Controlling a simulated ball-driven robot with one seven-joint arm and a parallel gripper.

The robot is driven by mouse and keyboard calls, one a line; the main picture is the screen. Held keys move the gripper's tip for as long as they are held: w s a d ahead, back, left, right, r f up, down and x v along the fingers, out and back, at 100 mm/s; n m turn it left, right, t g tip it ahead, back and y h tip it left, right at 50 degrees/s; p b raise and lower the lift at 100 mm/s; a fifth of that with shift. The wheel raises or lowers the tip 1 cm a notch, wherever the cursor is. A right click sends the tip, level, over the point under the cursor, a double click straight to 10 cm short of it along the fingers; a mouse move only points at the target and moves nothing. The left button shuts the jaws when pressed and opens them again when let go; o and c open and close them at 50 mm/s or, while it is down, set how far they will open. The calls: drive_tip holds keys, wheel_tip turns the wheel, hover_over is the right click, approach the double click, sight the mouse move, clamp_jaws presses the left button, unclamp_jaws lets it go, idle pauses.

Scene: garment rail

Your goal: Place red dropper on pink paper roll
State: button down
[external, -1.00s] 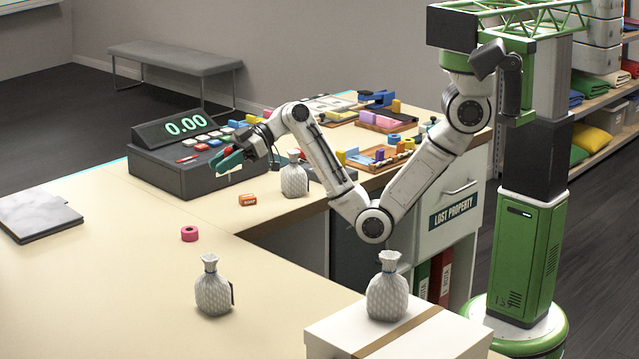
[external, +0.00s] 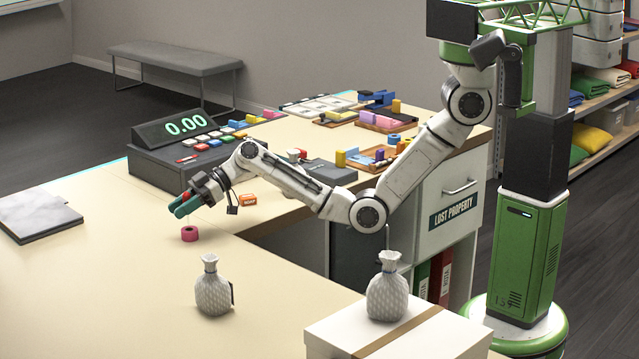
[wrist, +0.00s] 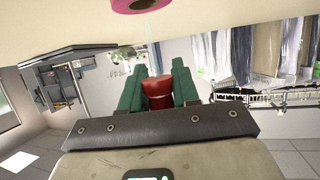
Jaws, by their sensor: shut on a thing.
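The pink paper roll (external: 190,234) lies on the cream counter, near its middle. It also shows at the top edge of the wrist view (wrist: 140,4), partly cut off. My gripper (external: 183,206), with green fingers, is just above the roll and a little to its left, apart from it. In the wrist view the green fingers (wrist: 158,88) are shut on the red dropper (wrist: 157,94). Its red bulb is between them and a thin clear tip reaches toward the counter. In the external view only a little of the dropper (external: 187,196) shows.
An orange box (external: 248,199) lies right of my gripper. The cash register (external: 185,150) stands behind it. A wrapped grey bag (external: 213,287) stands in front, and another (external: 387,287) sits on a white box. Counter around the roll is clear.

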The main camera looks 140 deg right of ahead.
drive_tip(key=shift+f, duration=0.5)
drive_tip(key=shift+f, duration=0.15)
drive_tip(key=c, duration=0.8)
unclamp_jaws()
drive_tip(key=shift+r, duration=0.2)
drive_tip(key=shift+s, duration=0.25)
drive_tip(key=b+v, duration=0.1)
drive_tip(key=v, duration=1)
drive_tip(key=shift+s+a+r+b, duration=0.1)
drive_tip(key=shift+s+r+b, duration=0.05)
drive_tip(key=shift+s+b, duration=0.15)
